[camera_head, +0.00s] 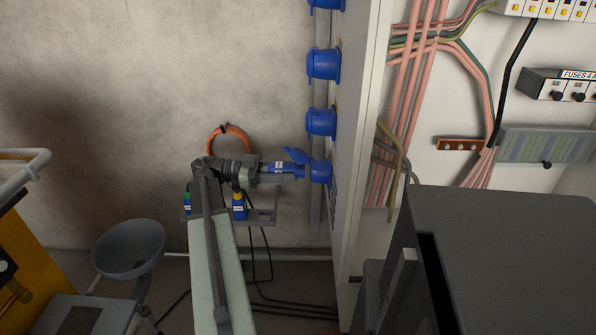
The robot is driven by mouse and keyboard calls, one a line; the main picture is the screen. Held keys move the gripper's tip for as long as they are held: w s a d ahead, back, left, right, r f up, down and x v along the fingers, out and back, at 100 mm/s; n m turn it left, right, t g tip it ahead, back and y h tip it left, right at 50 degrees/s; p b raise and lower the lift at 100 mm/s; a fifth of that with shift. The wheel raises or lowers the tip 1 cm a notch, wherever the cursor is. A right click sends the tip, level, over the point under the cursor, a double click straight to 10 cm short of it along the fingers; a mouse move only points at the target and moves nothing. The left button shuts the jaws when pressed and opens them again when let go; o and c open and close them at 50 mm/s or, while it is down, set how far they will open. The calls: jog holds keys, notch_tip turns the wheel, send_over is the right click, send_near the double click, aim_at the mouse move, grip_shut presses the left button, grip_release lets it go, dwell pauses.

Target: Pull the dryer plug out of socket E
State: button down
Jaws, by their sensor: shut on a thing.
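The dryer plug (283,168) is blue with a small pale label and lies level at the lowest visible blue socket (320,172) on the cabinet's side. The socket's blue lid (296,155) is tilted up above the plug. The plug's front end meets the socket's mouth; how deep it sits is hidden. No letter can be read on the socket, so I cannot confirm it is E. My gripper (262,170) comes from the left and is shut on the plug's rear part.
Other blue sockets (321,122) stand above in a column. An orange cable loop (232,134) hangs behind my wrist.

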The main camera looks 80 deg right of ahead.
jog(key=shift+w+a, duration=0.15)
jog(key=shift+w, duration=1.05)
jog(key=c, duration=1.2)
grip_release()
grip_shut()
